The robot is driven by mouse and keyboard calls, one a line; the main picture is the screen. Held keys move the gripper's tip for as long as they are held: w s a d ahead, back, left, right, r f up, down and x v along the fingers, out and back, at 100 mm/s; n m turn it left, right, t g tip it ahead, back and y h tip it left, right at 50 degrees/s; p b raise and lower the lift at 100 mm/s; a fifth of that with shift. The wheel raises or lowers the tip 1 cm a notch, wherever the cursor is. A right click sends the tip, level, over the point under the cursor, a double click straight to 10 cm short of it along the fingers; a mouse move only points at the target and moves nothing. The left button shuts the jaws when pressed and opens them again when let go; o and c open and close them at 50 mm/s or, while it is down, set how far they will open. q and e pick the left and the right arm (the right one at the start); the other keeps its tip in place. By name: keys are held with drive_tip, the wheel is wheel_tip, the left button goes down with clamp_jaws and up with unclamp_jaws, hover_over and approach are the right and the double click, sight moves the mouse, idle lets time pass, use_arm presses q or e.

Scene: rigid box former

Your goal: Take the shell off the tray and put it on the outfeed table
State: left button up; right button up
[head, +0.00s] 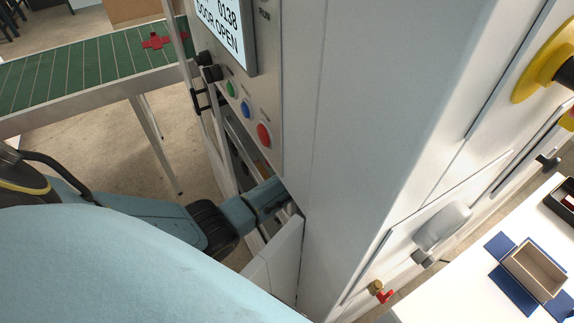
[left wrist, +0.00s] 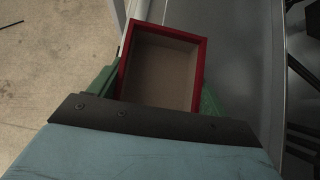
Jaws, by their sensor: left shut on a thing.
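The shell (left wrist: 163,72) is an open box with a red outside and rim and a plain beige inside. In the left wrist view it sits between the green fingers of my left gripper (left wrist: 157,93), which is shut on it. In the head view my left arm comes in from the left and reaches low into the machine's opening; the fingers and shell are hidden there. I cannot make out the tray. My right gripper is in neither view.
The tall machine body (head: 345,110) fills the middle; its screen (head: 226,22) reads "DOOR OPEN". A green belt (head: 75,70) with a red cross-shaped blank (head: 160,41) stands at left. A white table (head: 455,290) at lower right holds a beige box (head: 536,270) on a blue blank (head: 515,290).

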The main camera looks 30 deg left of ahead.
use_arm(q)
drive_tip(key=shift+r, duration=0.4)
wheel_tip(320, 180, up, 2)
drive_tip(key=shift+r, duration=0.2)
drive_tip(key=s+a+p, duration=0.1)
drive_tip(key=s+a, duration=0.9)
drive_tip(key=s, duration=0.7)
drive_tip(key=s+a+r+p, duration=0.1)
drive_tip(key=s+a, duration=0.9)
drive_tip(key=s, duration=0.7)
drive_tip(key=s+a+r+p, duration=0.1)
drive_tip(key=s+a, duration=0.9)
drive_tip(key=s, duration=0.7)
drive_tip(key=shift+s+a, duration=0.35)
drive_tip(key=shift+a, duration=0.05)
